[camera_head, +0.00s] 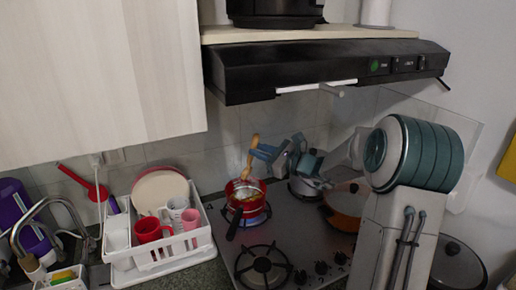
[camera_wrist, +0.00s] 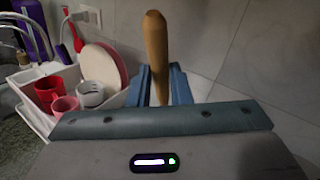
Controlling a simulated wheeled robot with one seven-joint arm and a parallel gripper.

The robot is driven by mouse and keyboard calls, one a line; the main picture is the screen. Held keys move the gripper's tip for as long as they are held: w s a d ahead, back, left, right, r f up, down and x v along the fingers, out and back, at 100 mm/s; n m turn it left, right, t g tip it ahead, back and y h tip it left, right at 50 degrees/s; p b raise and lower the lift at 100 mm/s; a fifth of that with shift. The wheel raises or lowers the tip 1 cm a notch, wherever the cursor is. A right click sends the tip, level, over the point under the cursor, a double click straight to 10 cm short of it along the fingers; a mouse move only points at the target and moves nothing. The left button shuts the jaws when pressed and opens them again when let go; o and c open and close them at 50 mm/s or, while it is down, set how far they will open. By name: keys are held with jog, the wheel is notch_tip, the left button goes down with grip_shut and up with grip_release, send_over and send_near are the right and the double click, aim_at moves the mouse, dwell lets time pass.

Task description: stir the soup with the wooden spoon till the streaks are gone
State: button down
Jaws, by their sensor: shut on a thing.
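The wooden spoon (camera_head: 251,150) stands nearly upright over the red pot, its lower end reaching down toward the pot's mouth. My gripper (camera_head: 258,152) is shut on the spoon's handle, above and to the right of the pot. In the wrist view the spoon's handle (camera_wrist: 155,50) rises between the blue fingers (camera_wrist: 158,86). The red pot (camera_head: 234,204) sits on a lit back burner, with its dark handle toward the front. The soup (camera_head: 246,188) shows only as a small pale and reddish patch; its streaks are too small to tell. The spoon's lower tip is hard to make out.
A white dish rack (camera_head: 165,262) with plates and cups stands left of the stove. An orange pan (camera_head: 345,207) and a metal pot (camera_head: 303,187) are to the right. The range hood (camera_head: 330,70) hangs above. The front left burner (camera_head: 262,266) is bare.

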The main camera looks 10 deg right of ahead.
notch_tip(320, 180, down, 11)
jog(key=b, duration=0.8)
jog(key=shift+w+b, duration=0.2)
jog(key=shift+b, duration=0.1)
dwell(0.3)
